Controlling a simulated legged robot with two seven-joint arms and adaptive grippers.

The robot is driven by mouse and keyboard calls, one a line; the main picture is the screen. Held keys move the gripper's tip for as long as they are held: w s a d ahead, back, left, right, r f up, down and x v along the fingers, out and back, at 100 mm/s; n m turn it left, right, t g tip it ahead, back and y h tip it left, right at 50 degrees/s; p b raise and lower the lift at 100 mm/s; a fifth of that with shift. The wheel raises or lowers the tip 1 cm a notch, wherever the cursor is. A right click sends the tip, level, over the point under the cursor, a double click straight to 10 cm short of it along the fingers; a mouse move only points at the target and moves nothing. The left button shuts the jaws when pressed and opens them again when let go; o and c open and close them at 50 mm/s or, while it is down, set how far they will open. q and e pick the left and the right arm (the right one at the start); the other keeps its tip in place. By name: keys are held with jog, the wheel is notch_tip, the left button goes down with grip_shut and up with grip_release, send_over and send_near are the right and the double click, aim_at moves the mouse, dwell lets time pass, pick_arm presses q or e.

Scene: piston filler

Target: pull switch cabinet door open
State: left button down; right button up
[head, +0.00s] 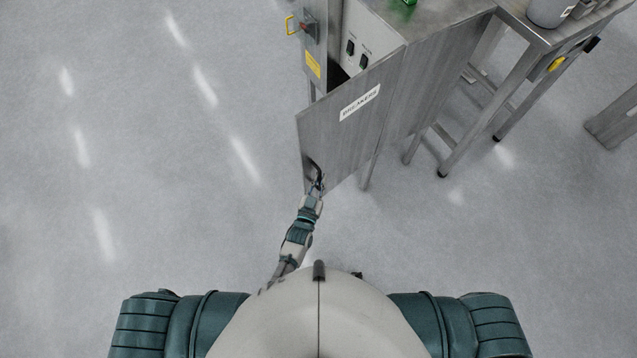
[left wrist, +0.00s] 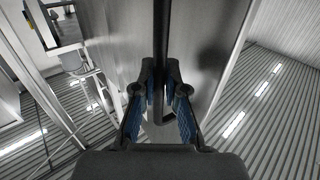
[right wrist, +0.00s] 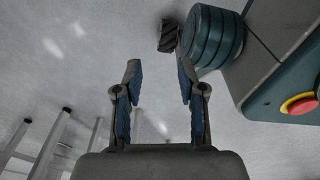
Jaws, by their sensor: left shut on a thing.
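The switch cabinet door (head: 350,125) is a grey metal panel labelled "BREAKERS" in the head view. It stands partly open, swung out from the cabinet (head: 375,38), and switches show inside behind it. My left gripper (head: 317,183) is at the door's lower left part, shut on the black door handle. In the left wrist view the dark bar of the handle (left wrist: 161,60) runs between the blue-padded fingers of the left gripper (left wrist: 160,105). My right gripper (right wrist: 160,85) is open and empty in the right wrist view; in the head view it is hidden.
A metal table (head: 530,35) with a grey container (head: 549,10) stands right of the cabinet, its legs reaching the floor. The floor (head: 130,150) to the left is clear.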

pick_arm(q)
jog(key=shift+s+d+f, duration=0.1)
jog(key=shift+s+d, duration=0.15)
pick_arm(e)
jog(key=shift+d, duration=0.1)
jog(key=shift+a+r, duration=0.15)
jog(key=shift+a, duration=0.1)
pick_arm(q)
jog(key=c, duration=1.3)
grip_release()
jog(key=shift+d, duration=0.1)
jog(key=shift+o, duration=0.5)
jog(key=shift+w+d, duration=0.15)
jog(key=v, duration=1.2)
pick_arm(e)
jog(key=shift+d, duration=0.3)
pick_arm(q)
jog(key=shift+d, duration=0.15)
